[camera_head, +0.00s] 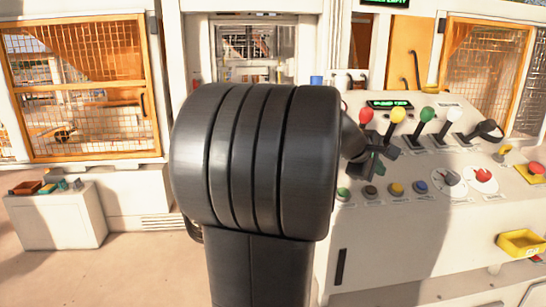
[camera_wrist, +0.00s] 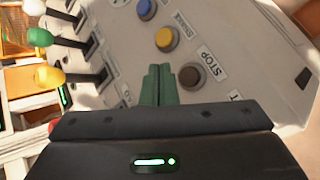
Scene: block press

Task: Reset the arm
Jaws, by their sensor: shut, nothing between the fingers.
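My gripper (camera_wrist: 158,84) shows in the wrist view with its two dark green fingers pressed together and nothing between them. The fingertips point at the control panel (camera_wrist: 235,40), just left of a dark button (camera_wrist: 189,76) with a STOP label beside it. I cannot tell whether they touch the panel. In the head view my black arm fills the middle and hides part of the panel. A dark green part of my gripper (camera_head: 374,164) shows at its right side, in front of the panel and above the row of buttons.
Red (camera_head: 366,116), yellow (camera_head: 398,115), green (camera_head: 428,114) and white (camera_head: 453,114) levers stand close to my gripper. A blue button (camera_head: 420,187) and dials (camera_head: 483,178) lie to the right. A yellow tray (camera_head: 521,243) sticks out front right. Open floor lies at left.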

